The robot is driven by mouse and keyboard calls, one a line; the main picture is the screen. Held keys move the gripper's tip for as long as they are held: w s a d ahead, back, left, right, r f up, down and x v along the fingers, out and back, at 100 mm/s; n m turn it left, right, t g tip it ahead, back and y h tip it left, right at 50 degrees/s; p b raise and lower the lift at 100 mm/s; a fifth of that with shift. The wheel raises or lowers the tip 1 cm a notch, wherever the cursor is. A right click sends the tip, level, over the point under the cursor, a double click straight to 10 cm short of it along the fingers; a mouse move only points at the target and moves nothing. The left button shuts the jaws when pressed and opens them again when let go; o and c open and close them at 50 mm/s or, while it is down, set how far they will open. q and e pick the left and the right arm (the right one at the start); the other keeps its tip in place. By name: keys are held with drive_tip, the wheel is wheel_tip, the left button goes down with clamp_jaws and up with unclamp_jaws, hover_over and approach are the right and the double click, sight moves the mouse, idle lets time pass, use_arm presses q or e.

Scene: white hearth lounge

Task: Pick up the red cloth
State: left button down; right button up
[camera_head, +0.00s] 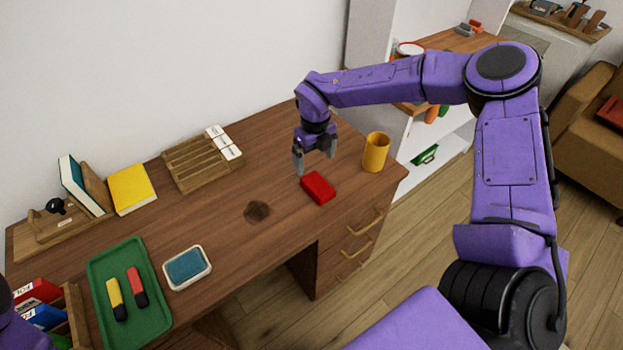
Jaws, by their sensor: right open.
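The red cloth (318,188) lies folded as a small block on the wooden desk (270,160), near its front edge. My right gripper (315,163) is open and points down, a little above and behind the cloth. Its fingers look apart from the cloth, with nothing between them. A purple piece at the lower left edge may be part of my left arm; no left gripper shows.
A yellow cup (375,152) stands right of the cloth. A dark patch (257,211) is left of it. Further left are a green tray (157,325) with two markers, a dish with a blue sponge (187,266), a wooden rack (190,170) and books (131,188).

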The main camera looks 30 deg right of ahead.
sight(316, 183)
drive_tip(key=f, duration=0.2)
drive_tip(key=f+p, duration=0.1)
drive_tip(key=f, duration=0.2)
drive_tip(key=s+f+p, duration=0.1)
drive_tip(key=f, duration=0.2)
drive_tip(key=shift+a, duration=0.1)
drive_tip(key=shift+f, duration=0.45)
drive_tip(key=c, duration=1.1)
